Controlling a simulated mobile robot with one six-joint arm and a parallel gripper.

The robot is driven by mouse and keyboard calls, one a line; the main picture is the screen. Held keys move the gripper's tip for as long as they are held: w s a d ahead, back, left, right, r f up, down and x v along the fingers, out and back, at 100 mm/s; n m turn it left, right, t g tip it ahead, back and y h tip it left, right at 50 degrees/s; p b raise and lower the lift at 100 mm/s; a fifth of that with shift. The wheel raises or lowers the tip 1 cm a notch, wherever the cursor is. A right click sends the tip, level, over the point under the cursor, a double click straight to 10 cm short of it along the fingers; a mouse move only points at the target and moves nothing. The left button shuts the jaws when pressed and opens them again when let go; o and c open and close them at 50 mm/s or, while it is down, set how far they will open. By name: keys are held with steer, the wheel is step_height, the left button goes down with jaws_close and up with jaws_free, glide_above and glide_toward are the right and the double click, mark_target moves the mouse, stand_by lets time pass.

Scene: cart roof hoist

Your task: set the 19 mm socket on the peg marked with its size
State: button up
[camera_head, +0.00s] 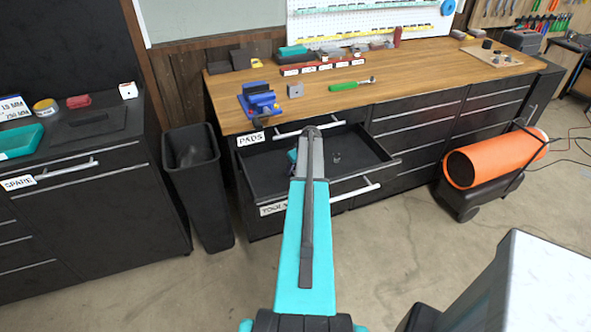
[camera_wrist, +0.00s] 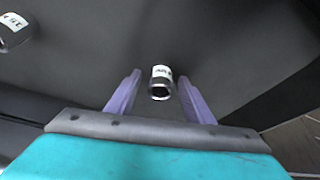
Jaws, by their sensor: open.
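In the wrist view my gripper (camera_wrist: 159,77) is open, its two purple fingers apart. A short metal socket (camera_wrist: 161,88) with a white label stands out between and just beyond them; the label is too small to read surely. A second labelled socket (camera_wrist: 12,32) lies at the upper left, cut by the frame edge; its size is also unclear. Both are on the dark floor of the open drawer (camera_head: 262,178) in the head view, where a small socket (camera_head: 337,157) shows.
The wooden bench top (camera_head: 420,72) holds a blue vise (camera_head: 260,100), a green-handled tool (camera_head: 350,85) and a board with dark pieces (camera_head: 490,57). A black bin (camera_head: 197,185) is left of the drawers. The drawer walls surround the sockets.

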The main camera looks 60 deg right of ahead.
stand_by(0.4)
steer(key=c, duration=1.2)
steer(key=shift+o, duration=0.2)
steer(key=shift+r, duration=0.1)
steer(key=shift+r+b, duration=1.7)
steer(key=shift+r, duration=3.2)
steer(key=shift+w, duration=0.1)
